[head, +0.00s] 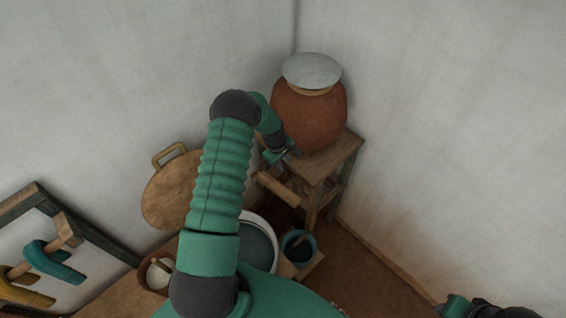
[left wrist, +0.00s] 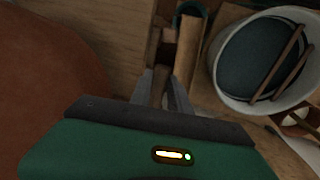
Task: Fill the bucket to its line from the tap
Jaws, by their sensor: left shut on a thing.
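The big terracotta pot (head: 309,115) stands on a wooden stool (head: 340,158) in the corner. A wooden spout (head: 278,188) juts forward below it. My left gripper (head: 281,154) is at the pot's lower front. In the left wrist view its fingers (left wrist: 164,92) close on a slim wooden piece, which looks like the tap handle (left wrist: 153,55); the grip itself is partly hidden. A small teal bucket (head: 298,257) with a wooden stick across it stands below, near the spout. Its fill line cannot be seen. My right gripper (head: 458,304) is at the bottom right, finger opening unclear.
A white tub (head: 272,228) with dark blue contents stands left of the bucket, partly behind my arm. A small bowl (head: 153,274) and a round wooden board (head: 164,195) are at the left. The floor right of the stool is clear.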

